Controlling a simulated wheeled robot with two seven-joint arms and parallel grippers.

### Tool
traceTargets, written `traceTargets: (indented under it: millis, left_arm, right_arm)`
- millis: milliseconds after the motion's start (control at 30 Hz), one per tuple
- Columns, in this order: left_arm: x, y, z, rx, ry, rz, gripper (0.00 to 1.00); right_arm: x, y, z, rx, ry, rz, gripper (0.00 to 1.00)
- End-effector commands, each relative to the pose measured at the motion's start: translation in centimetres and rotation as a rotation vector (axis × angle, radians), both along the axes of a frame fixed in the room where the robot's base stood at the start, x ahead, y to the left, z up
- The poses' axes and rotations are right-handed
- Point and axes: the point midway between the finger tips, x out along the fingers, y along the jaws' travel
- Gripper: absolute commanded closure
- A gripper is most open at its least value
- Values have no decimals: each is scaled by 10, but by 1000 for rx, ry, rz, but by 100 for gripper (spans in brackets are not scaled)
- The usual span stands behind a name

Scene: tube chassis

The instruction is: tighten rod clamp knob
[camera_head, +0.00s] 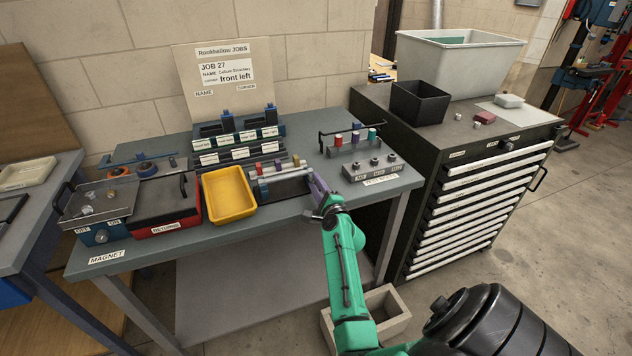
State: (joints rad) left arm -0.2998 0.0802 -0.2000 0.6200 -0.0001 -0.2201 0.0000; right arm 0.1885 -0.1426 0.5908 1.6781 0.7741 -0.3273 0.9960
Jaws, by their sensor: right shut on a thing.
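A rod clamp fixture (282,186) with grey bars sits at the front of the workbench, right of the yellow tray. Small red, yellow and purple pieces show along its top. My left gripper is not in view.
A yellow tray (229,195) and a red box (165,206) stand to the left. Labelled bins (233,135) and a job board (226,75) are behind. A drawer cabinet (470,190) is at right.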

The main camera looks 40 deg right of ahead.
Motion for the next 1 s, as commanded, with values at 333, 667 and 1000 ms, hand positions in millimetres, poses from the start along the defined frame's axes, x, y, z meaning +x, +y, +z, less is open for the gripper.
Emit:
traceTargets:
  millis: [333, 667, 1000]
  left_arm:
    - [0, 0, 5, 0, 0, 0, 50]
    - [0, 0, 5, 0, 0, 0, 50]
    - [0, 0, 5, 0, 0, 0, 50]
  right_arm:
    - [0, 1, -3, 98, -28, 1, 100]
    - [-1, 1, -3, 105, -29, 2, 100]
    - [0, 0, -2, 102, -31, 1, 41]
